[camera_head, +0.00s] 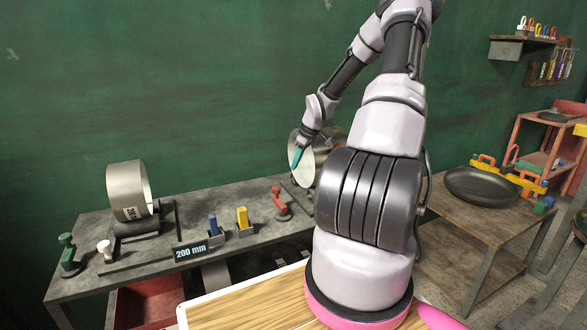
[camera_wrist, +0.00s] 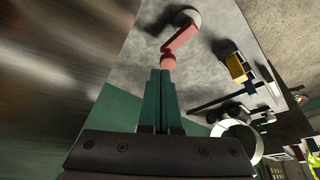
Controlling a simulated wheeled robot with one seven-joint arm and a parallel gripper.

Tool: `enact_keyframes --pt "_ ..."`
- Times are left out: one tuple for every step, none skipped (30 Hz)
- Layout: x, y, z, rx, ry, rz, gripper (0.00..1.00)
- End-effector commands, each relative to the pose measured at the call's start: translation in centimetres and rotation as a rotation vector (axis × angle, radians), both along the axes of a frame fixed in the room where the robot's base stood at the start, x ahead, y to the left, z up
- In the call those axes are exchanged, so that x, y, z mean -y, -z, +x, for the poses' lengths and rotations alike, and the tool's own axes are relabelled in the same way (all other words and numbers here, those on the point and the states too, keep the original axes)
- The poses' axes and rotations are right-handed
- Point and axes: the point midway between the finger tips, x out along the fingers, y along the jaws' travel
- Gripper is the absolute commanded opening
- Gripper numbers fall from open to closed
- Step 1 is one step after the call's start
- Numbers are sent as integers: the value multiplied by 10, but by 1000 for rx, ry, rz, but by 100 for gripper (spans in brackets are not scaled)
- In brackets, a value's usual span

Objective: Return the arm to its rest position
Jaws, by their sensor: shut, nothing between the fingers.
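My arm rises from its base in the middle of the head view, and its forearm reaches down to the left. My gripper (camera_head: 296,157) shows there as teal fingers pointing down, in front of the pale round end of a metal cylinder (camera_head: 309,172). In the wrist view the two teal fingers (camera_wrist: 161,73) are together with nothing between them. A red lever (camera_wrist: 178,42) shows just past the fingertips in that view; I cannot tell whether they touch. It also shows in the head view (camera_head: 279,203), apart from and below the gripper. My arm hides part of the bench.
A grey workbench (camera_head: 240,210) carries a metal ring (camera_head: 127,190) on a stand, a green lever (camera_head: 68,255), blue (camera_head: 213,224) and yellow (camera_head: 242,217) blocks, and a "200 mm" display (camera_head: 191,249). At right, a dark pan (camera_head: 480,186) sits on a table.

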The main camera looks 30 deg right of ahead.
Motion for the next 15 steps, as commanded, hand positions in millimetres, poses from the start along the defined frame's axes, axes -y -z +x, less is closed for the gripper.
enact_keyframes --pt "0 0 0 0 0 0 0" --pt "0 0 0 -1 0 1 0" --pt "0 0 0 -1 0 1 0" --pt "0 0 0 -1 0 1 0" --pt "0 0 0 -1 0 1 0" --pt "0 0 0 -1 0 1 0" --pt "0 0 0 -1 0 1 0" --pt "0 0 0 -1 0 1 0" --pt "0 0 0 -1 0 1 0" --pt "0 0 0 -1 0 1 0" --pt "0 0 0 -1 0 1 0" --pt "0 0 0 -1 0 1 0" --pt "-1 0 0 -2 0 -1 0" --pt "-2 -2 0 -3 0 -3 0" --pt "-3 -5 -1 -7 2 -9 0"
